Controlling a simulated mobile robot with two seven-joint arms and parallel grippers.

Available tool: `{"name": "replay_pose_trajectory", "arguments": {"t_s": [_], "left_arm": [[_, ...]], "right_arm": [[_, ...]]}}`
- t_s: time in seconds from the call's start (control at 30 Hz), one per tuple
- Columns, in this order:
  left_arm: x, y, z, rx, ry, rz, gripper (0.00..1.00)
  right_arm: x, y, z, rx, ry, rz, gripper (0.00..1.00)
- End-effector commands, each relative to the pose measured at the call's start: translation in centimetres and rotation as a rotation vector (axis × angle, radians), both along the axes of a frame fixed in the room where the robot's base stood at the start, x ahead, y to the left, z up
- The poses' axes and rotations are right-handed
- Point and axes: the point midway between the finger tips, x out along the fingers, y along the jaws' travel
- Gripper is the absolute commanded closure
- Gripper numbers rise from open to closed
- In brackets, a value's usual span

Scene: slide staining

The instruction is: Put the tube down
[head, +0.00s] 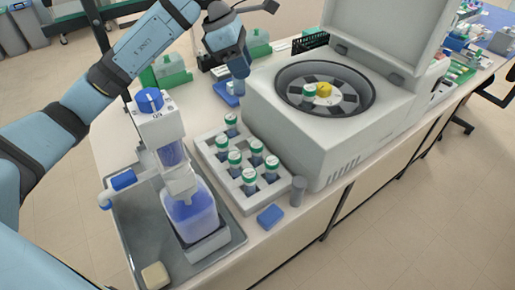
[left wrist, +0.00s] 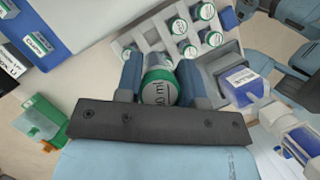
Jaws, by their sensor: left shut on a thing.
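My left gripper (head: 237,84) is over the bench behind the white rack, pointing down. In the left wrist view its two fingers (left wrist: 160,82) are shut on a tube (left wrist: 158,88) with a green-rimmed white cap and volume lettering. In the head view the gripper mostly hides this tube, and whether its bottom touches anything cannot be told. The white tube rack (head: 206,152) stands in front of the gripper, holding several green-capped tubes (head: 235,160). It also shows in the left wrist view (left wrist: 128,40). My right gripper is not in view.
An open centrifuge (head: 290,130) stands right of the rack, with a green-capped tube (head: 309,91) in its rotor. A blue-knobbed dispenser (head: 160,125) stands on a grey tray (head: 135,235) at left. Green boxes (head: 172,72) sit behind. A blue block (head: 270,216) lies near the front edge.

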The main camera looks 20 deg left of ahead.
Motion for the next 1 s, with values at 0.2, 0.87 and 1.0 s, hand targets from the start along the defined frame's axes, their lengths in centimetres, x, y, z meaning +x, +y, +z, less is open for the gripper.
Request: {"name": "replay_pose_trajectory", "arguments": {"t_s": [0.2,0.87,1.0], "left_arm": [[-0.1,0.1,-2.8,0.000,0.007,0.016,0.88],[0.0,0.1,-15.7,0.001,0.001,0.014,0.88],[-0.1,0.1,-17.3,-0.001,0.004,0.013,0.88]], "right_arm": [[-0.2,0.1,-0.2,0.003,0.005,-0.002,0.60],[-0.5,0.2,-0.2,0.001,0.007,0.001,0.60],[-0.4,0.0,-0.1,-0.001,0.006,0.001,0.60]]}}
